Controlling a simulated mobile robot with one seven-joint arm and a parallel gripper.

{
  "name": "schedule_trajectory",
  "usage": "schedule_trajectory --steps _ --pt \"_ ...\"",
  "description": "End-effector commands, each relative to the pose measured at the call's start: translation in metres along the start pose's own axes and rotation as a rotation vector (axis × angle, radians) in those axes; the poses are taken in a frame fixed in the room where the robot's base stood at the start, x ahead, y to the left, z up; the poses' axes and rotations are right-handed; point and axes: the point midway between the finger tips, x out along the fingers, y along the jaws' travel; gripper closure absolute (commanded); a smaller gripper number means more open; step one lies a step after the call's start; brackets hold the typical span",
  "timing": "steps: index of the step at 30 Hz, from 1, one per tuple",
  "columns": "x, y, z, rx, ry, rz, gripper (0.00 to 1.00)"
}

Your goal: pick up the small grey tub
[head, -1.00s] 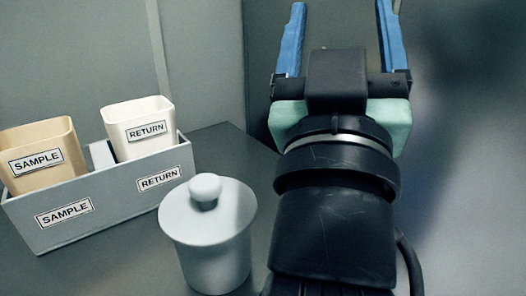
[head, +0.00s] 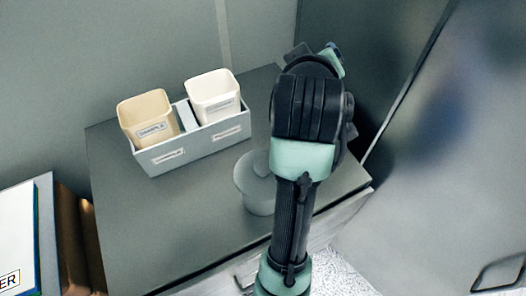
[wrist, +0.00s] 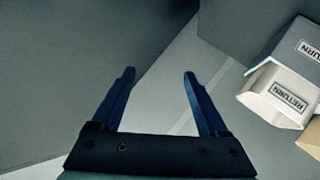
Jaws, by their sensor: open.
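The small grey tub (head: 252,186) has a wide lid with a round knob. It stands on the dark worktop (head: 130,240) in the head view, in front of the grey divided caddy. My arm covers its right side. My gripper (wrist: 158,72) is open and empty in the wrist view, its two blue fingers spread over bare grey surfaces. The tub does not show in the wrist view. In the head view my gripper's fingers are mostly hidden behind my wrist, beyond and to the right of the tub.
The divided caddy (head: 192,152) holds a tan SAMPLE cup (head: 146,107) and a white RETURN cup (head: 213,88). The RETURN cup (wrist: 272,101) also shows right of my fingers. Walls stand behind and right. Boxes or binders (head: 30,235) are at left. The front-left worktop is clear.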

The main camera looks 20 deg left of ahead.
Motion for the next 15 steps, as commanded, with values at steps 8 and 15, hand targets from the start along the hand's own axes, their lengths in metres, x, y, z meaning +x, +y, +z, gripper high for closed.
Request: schedule_trajectory --steps 8,15 --pt "-0.016 -0.017 -0.01 -0.167 -0.185 -0.222 0.23" --pt "-0.041 -0.036 -0.008 -0.313 -0.321 -0.431 0.23"
